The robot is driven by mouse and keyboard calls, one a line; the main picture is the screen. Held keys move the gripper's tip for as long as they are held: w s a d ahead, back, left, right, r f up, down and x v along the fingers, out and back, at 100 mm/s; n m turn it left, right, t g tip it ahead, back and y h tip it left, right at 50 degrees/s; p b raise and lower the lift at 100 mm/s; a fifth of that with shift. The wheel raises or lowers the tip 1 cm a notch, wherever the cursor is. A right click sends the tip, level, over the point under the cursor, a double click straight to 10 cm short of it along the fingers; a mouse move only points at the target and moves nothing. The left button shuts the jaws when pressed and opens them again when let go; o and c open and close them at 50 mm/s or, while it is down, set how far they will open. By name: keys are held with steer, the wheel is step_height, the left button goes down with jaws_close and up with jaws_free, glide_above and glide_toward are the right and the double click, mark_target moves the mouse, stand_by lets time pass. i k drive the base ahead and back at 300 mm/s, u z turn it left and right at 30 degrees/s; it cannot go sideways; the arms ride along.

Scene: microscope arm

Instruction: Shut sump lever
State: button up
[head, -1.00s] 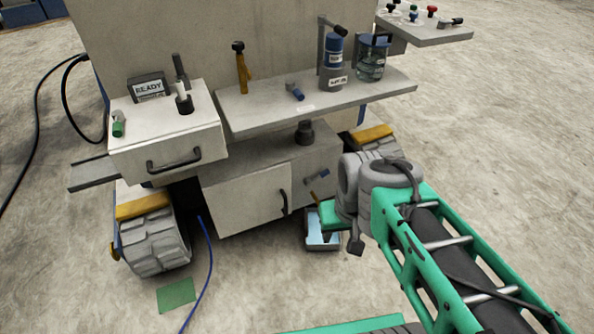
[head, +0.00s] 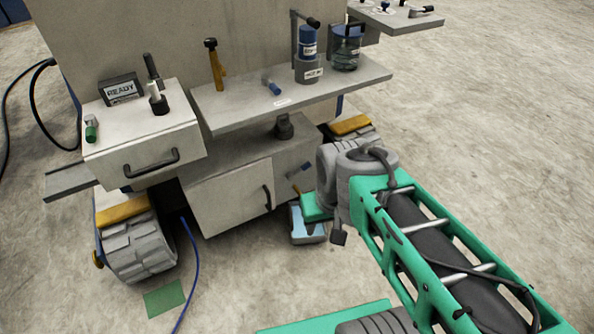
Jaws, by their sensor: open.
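My gripper (head: 314,208) is at the end of my green and grey arm, in front of the cabinet's right side, just below and right of the lever. It is open and holds nothing that I can see. Its fingertips are mostly hidden by the wrist, and it appears apart from the lever.
The cabinet door (head: 230,198) is shut. A drawer unit (head: 145,150) is at left. A blue hose (head: 188,260) lies on the floor. Floor at right is clear.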

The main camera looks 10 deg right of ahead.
mark_target(288, 176)
steer(key=z, duration=1.1)
steer(key=i, duration=0.6)
steer(key=u, duration=2.15)
